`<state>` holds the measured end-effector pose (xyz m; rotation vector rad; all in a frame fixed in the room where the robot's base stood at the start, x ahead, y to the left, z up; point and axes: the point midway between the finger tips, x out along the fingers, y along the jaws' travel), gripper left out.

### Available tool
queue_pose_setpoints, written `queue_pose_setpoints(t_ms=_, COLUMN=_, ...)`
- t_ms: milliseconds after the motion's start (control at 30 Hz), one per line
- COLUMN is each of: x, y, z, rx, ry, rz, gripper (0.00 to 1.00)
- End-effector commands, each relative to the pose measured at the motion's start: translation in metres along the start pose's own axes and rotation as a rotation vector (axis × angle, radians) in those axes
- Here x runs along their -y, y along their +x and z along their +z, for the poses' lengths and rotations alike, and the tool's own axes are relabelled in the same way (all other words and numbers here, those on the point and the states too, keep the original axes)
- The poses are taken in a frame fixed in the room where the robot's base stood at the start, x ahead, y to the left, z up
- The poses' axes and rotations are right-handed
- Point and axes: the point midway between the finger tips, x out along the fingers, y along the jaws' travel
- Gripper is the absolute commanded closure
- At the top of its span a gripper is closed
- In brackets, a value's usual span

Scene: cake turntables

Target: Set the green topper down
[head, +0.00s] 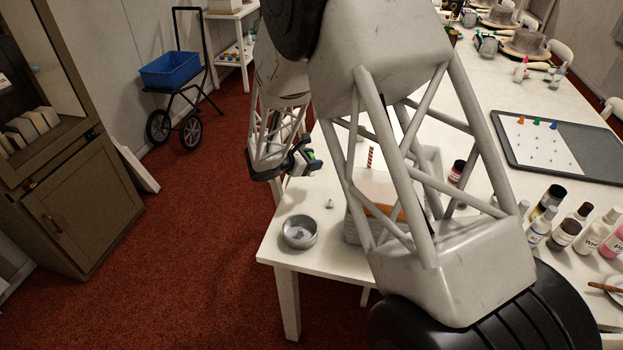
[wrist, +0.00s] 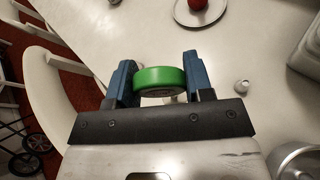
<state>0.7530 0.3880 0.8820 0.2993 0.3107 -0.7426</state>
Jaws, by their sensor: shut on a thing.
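The green topper (wrist: 160,77) is a short, bright green round piece. My gripper (wrist: 159,80) is shut on it, with one blue finger on each side, in the wrist view. In the head view my gripper (head: 306,161) is by the left edge of the white table (head: 283,245), with a bit of green between its fingers. I cannot tell the exact gap between the topper and the tabletop. A pale plate (wrist: 181,13) with a red round thing (wrist: 205,8) on it lies beyond the fingers in the wrist view.
A grey bowl (head: 300,232) stands near the table corner, and a small pale knob-like piece (head: 330,204) lies near it. A tray (head: 595,150) with small coloured pieces and several bottles (head: 565,233) are at the right. My arm hides much of the table.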

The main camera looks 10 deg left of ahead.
Motion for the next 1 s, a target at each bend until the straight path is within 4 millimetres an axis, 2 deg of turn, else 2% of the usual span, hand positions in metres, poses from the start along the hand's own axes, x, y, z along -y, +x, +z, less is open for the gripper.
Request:
queue_pose_setpoints(t_ms=200, x=0.004, y=0.01, z=-0.025, rx=0.0, ry=-0.002, rz=0.0, gripper=0.75)
queue_pose_setpoints(t_ms=733, x=0.005, y=0.013, z=-0.033, rx=0.0, ry=0.0, rz=0.0, gripper=0.75)
queue_pose_setpoints(t_ms=1000, x=0.009, y=0.023, z=-0.054, rx=0.0, ry=-0.001, rz=-0.001, gripper=0.75)
